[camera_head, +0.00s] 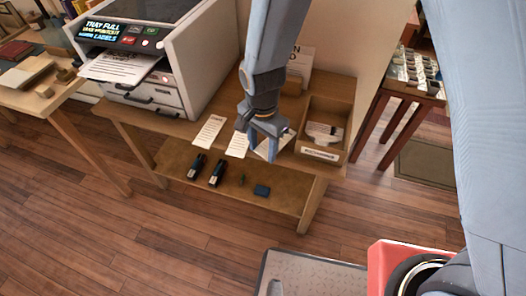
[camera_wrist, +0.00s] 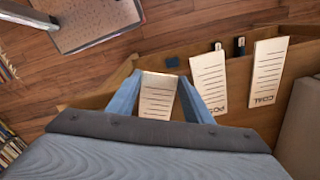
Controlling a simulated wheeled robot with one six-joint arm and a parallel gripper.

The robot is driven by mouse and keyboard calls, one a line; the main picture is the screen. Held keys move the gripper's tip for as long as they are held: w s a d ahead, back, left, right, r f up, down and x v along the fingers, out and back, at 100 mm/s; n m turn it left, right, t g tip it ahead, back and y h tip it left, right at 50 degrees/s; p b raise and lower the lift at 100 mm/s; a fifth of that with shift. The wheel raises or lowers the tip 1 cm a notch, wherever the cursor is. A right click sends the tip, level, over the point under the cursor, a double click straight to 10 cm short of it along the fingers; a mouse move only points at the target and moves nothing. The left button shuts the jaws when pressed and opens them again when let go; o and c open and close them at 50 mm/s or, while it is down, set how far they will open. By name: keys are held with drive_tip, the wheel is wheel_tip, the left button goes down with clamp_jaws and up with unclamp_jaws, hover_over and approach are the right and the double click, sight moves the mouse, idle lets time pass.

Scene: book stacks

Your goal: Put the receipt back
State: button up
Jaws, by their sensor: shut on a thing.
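My gripper (camera_head: 266,138) is over the wooden side table (camera_head: 150,117). In the wrist view its two blue fingers (camera_wrist: 158,92) are closed on the edges of a white receipt with printed lines (camera_wrist: 158,96). The held receipt also shows in the head view (camera_head: 270,150), partly hidden by the fingers. I cannot tell whether it touches the table. Two more printed slips lie to its left on the table in the head view: a nearer one (camera_head: 237,146) and a farther one (camera_head: 209,131). Both also show in the wrist view, one (camera_wrist: 209,79) beside the right finger, the other (camera_wrist: 266,72) farther right.
A wooden open box (camera_head: 343,155) with a label and papers inside stands right of my gripper. A printer (camera_head: 180,55) with a lit screen stands at the left. A sign (camera_head: 301,62) stands behind.

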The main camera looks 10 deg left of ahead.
drive_tip(key=shift+f, duration=1.2)
drive_tip(key=shift+f, duration=0.15)
drive_tip(key=o, duration=1.1)
wheel_tip(320, 180, up, 12)
drive_tip(key=s+d+r+n, duration=0.2)
drive_tip(key=d+r, duration=0.1)
drive_tip(key=d, duration=1.2)
drive_tip(key=s+d+r+n, duration=0.2)
drive_tip(key=d+r+n, duration=0.1)
drive_tip(key=d, duration=1.2)
drive_tip(key=shift+s+d+b, duration=0.2)
drive_tip(key=shift+d+b, duration=0.15)
drive_tip(key=shift+b, duration=0.05)
